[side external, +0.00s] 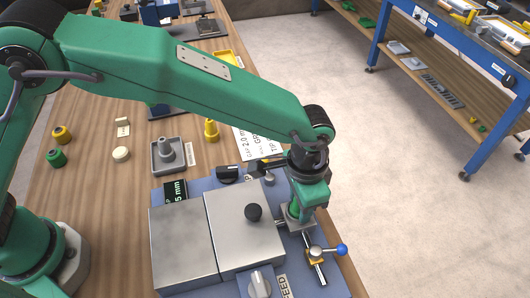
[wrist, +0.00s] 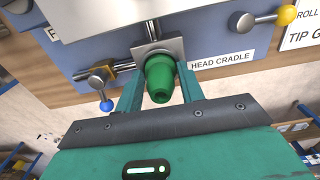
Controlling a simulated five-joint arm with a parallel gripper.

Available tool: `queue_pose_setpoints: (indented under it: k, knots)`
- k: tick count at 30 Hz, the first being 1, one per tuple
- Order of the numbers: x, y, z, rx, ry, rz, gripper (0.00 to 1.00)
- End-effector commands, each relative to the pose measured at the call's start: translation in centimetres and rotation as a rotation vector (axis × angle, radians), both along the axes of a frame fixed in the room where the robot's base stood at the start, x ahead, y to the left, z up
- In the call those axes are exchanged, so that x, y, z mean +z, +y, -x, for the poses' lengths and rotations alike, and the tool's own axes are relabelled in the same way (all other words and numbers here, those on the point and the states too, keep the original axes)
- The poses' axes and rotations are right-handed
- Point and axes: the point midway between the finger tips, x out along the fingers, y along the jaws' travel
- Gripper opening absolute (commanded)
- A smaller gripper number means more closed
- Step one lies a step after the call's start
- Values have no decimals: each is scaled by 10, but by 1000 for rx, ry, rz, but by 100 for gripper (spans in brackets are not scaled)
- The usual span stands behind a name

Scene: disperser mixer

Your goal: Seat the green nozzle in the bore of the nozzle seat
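The green nozzle (wrist: 160,75) stands between the two fingers of my gripper (wrist: 161,84), which look closed against its sides. In the side view the nozzle (side external: 294,211) shows only in part under my gripper (side external: 302,208). The nozzle seat (wrist: 175,46) is a grey block beside the "HEAD CRADLE" label. The nozzle is lined up over the seat, with its far end at or very near the block. The bore is hidden behind the nozzle, so I cannot tell how deep it sits.
A blue-knobbed clamp lever (side external: 341,250) and a yellow-knobbed lever (wrist: 286,14) flank the seat. A steel cover (side external: 240,225) with a black knob lies left of my gripper. A grey tray (side external: 155,165), a yellow nozzle (side external: 211,131) and a green part (side external: 56,158) stand on the bench.

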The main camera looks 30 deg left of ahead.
Motion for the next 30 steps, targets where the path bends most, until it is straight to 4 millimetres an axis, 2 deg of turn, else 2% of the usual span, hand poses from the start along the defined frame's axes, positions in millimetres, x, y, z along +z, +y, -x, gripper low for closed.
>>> queue_pose_setpoints:
  k: [1, 5, 21, 30]
  knots:
    - [-7, 3, 0, 1, 7, -8, 56]
    - [5, 3, 0, 2, 6, -8, 57]
    - [94, 1, 0, 1, 2, -2, 57]
    - [121, 1, 0, 1, 4, -4, 57]
